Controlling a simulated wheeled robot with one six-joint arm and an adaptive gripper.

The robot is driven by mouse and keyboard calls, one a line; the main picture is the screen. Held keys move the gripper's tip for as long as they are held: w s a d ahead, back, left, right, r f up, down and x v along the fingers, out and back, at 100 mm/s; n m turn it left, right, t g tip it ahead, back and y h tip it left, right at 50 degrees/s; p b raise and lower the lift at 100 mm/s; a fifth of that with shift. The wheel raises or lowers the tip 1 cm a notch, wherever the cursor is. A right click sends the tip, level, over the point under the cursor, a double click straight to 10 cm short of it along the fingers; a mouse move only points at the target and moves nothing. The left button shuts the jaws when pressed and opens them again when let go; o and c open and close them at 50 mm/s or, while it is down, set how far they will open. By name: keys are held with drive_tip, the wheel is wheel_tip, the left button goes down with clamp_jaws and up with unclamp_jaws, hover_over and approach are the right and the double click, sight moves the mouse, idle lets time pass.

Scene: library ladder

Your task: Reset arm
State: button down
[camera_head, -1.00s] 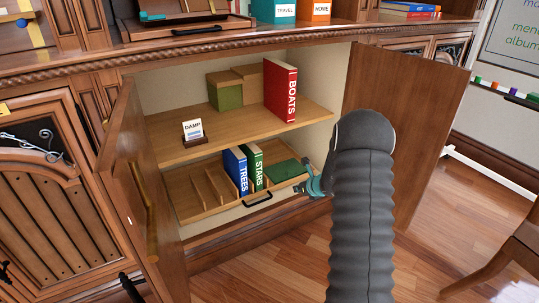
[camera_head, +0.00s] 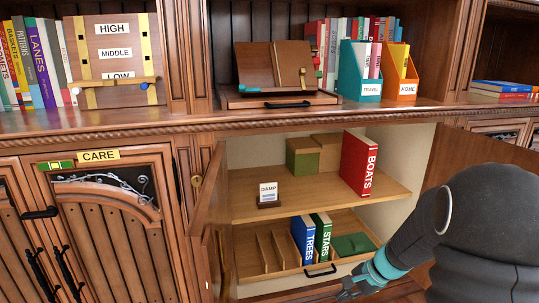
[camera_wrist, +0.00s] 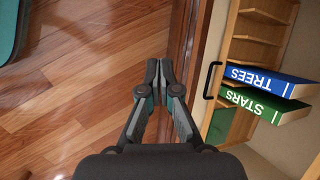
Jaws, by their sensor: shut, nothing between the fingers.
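My gripper (camera_head: 347,288) is at the lower right in the head view, in front of the open cabinet and just below the right end of its pull-out tray (camera_head: 292,272). In the wrist view my gripper (camera_wrist: 160,72) has its fingertips together with nothing between them, over the wooden floor (camera_wrist: 85,85) beside the cabinet's bottom edge. The tray holds a blue TREES book (camera_head: 303,240) and a green STARS book (camera_head: 322,236), both upright in slots. A flat green item (camera_head: 354,244) lies at the tray's right. My arm hides part of the right door.
The open left door (camera_head: 212,220) and right door (camera_head: 462,156) flank the cabinet. A red BOATS book (camera_head: 358,165) and a DAMP sign (camera_head: 268,194) stand on the shelf. The counter above holds a wooden stand (camera_head: 272,68) and TRAVEL (camera_head: 361,88) and HOME (camera_head: 405,86) holders.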

drive_tip(key=s+a+r+n+t+h+p, duration=0.1)
drive_tip(key=s+a+r+n+h+p, duration=0.1)
drive_tip(key=s+r+n, duration=0.4)
drive_tip(key=s+a+r+n+t+h+p, duration=0.2)
drive_tip(key=s+r+n+p, duration=0.3)
drive_tip(key=s+r, duration=1.2)
wheel_tip(320, 180, up, 5)
drive_tip(key=shift+a+f+n+h, duration=0.2)
drive_tip(key=shift+a+n+h, duration=0.15)
drive_tip(key=shift+n+h, duration=0.4)
drive_tip(key=shift+d, duration=0.1)
